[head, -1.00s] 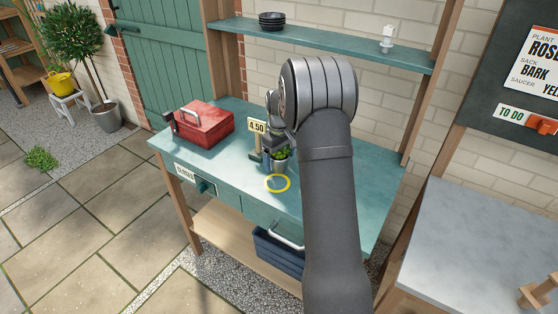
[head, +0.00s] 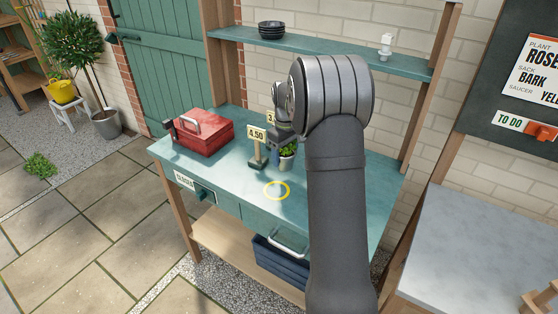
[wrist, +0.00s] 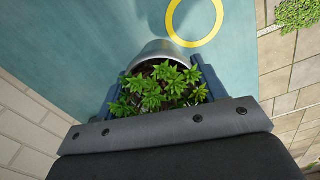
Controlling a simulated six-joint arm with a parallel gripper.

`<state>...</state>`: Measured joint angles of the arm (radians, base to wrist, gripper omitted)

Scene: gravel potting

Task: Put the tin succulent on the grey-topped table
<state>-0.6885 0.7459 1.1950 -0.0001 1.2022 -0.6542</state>
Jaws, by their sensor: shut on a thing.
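The tin succulent (head: 287,161) is a small metal pot with green leafy rosettes, near the back of the teal bench in the head view. It also shows in the wrist view (wrist: 160,84), between the blue fingers. My gripper (head: 282,150) is shut on the pot, and my arm partly hides it in the head view. Whether the pot clears the bench top is hard to tell. The grey-topped table (head: 470,240) stands at the lower right, apart from the bench.
A yellow ring (head: 276,190) marks the teal bench (head: 235,188). A red toolbox (head: 204,134) is at the left. A shelf (head: 330,54) runs above. A wooden item (head: 540,303) stands at the grey table's front right.

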